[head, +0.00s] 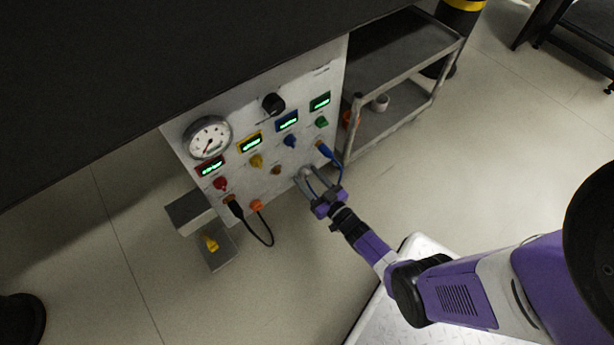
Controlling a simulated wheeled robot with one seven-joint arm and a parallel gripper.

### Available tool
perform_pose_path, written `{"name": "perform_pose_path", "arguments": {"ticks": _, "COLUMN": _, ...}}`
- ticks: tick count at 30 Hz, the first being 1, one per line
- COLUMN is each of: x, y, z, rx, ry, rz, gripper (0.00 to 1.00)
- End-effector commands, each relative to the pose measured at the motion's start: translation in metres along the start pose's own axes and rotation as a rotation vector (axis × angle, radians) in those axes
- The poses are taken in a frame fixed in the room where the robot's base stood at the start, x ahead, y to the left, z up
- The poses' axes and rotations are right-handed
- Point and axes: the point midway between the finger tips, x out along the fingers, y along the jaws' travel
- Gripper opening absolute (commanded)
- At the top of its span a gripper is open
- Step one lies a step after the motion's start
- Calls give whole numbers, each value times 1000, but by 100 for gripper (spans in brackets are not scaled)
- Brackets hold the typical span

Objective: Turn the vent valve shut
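The white instrument panel (291,98) carries several coloured knobs, among them red (221,183), yellow (256,160), blue (290,141) and green (321,122). A black knob (273,104) sits higher up. No readable label shows which control is the vent valve. A yellow handle (210,242) sits on a grey box low at the left of the panel. My gripper (306,176) is at the panel's lower right edge, below the knobs.
A blue cable (341,166) hangs from the panel's right side close to my gripper. A black cable (268,236) loops below the panel. A dark tabletop (120,80) overhangs it. A grey shelf cart (400,115) with a cup (380,103) stands right.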

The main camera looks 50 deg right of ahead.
Motion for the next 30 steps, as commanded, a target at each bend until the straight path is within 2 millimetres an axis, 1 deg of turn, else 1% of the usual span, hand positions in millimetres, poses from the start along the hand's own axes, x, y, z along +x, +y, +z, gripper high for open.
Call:
{"name": "perform_pose_path", "arguments": {"ticks": 1, "x": 0, "y": 0, "z": 0, "rx": 0, "ry": 0, "rz": 0, "gripper": 41}}
{"name": "perform_pose_path", "arguments": {"ticks": 7, "x": 0, "y": 0, "z": 0, "rx": 0, "ry": 0, "rz": 0, "gripper": 2}}
{"name": "perform_pose_path", "arguments": {"ticks": 8, "x": 0, "y": 0, "z": 0, "rx": 0, "ry": 0, "rz": 0, "gripper": 0}}
{"name": "perform_pose_path", "arguments": {"ticks": 14, "x": 0, "y": 0, "z": 0, "rx": -8, "ry": 0, "rz": 0, "gripper": 0}}
{"name": "perform_pose_path", "arguments": {"ticks": 20, "x": -1, "y": -1, "z": 2, "rx": -67, "ry": 1, "rz": -1, "gripper": 0}}
{"name": "perform_pose_path", "arguments": {"ticks": 26, "x": -1, "y": -1, "z": 2, "rx": -201, "ry": 1, "rz": -1, "gripper": 0}}
{"name": "perform_pose_path", "arguments": {"ticks": 30, "x": -1, "y": -2, "z": 2, "rx": -326, "ry": 2, "rz": -2, "gripper": 0}}
